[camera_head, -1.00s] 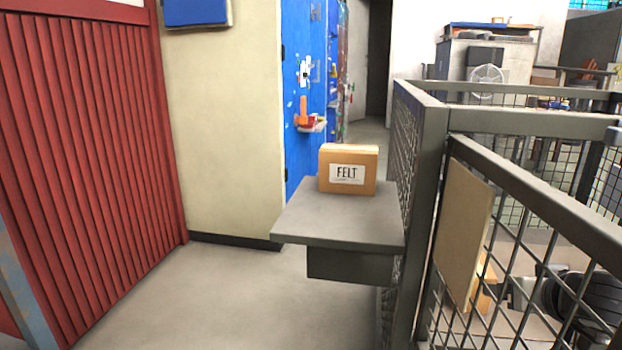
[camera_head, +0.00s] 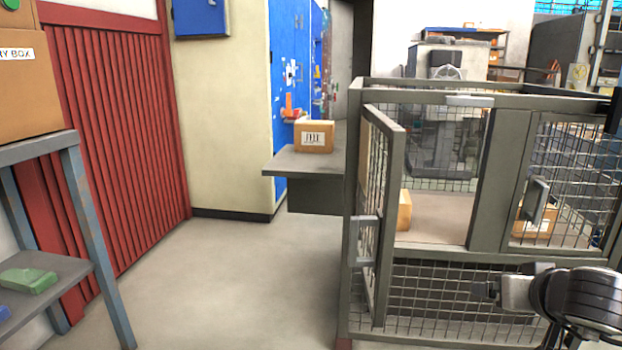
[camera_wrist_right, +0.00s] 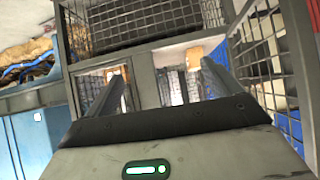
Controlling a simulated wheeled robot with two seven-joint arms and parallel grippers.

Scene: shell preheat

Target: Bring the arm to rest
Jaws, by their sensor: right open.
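My right arm (camera_head: 585,300) comes in at the lower right of the head view, with its gripper (camera_head: 488,291) pointing left in front of the mesh cage. In the right wrist view the gripper (camera_wrist_right: 165,85) has its two fingers spread apart. Nothing is between them up close; cage mesh and boxes show beyond. My left arm and gripper are not in view.
The mesh cage (camera_head: 480,258) stands close to my right arm, its door (camera_head: 382,220) swung open. A shelf (camera_head: 70,150) stands at the left. The floor (camera_head: 240,270) between is clear.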

